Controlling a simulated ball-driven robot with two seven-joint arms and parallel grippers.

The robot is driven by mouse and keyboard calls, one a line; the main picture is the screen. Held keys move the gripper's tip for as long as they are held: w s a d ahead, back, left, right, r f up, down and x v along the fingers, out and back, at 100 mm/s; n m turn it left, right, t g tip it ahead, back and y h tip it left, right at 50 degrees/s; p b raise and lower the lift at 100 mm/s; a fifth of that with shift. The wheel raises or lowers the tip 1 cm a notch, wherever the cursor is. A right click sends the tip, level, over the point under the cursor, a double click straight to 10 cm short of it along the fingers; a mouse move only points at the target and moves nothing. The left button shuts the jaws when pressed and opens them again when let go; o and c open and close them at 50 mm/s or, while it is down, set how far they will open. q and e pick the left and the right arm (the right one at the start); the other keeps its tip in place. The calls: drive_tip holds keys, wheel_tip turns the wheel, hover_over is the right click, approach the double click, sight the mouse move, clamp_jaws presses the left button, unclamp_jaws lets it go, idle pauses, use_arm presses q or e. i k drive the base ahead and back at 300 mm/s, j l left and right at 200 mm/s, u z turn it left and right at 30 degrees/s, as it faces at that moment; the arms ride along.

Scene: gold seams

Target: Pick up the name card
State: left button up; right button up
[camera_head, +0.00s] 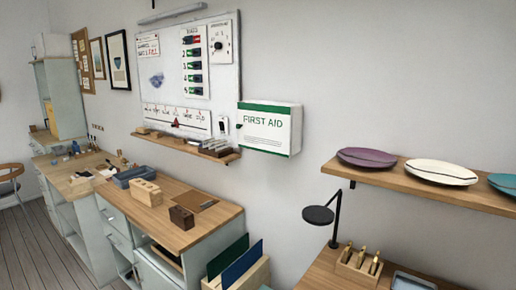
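I cannot make out a name card for certain. A small pale flat piece (106,172) lies on the far part of the wooden counter, too small to identify. White sheets with writing, such as the one at the top left of the wall board (148,46), hang on the wall. Neither of my grippers is in view.
A long wooden counter (182,226) holds a blue tray (133,176), a light wooden block (146,192) and a dark brown block (181,217). A first aid box (269,129) juts from the wall. Plates such as the white one (441,172) sit on the right shelf. Floor (35,250) shows at left.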

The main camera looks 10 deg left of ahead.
sight(221, 145)
drive_tip(key=i+j+z, duration=0.25)
drive_tip(key=j+z, duration=0.25)
drive_tip(key=i+j+z, duration=0.2)
drive_tip(key=j, duration=0.2)
drive_tip(key=j+z, duration=0.25)
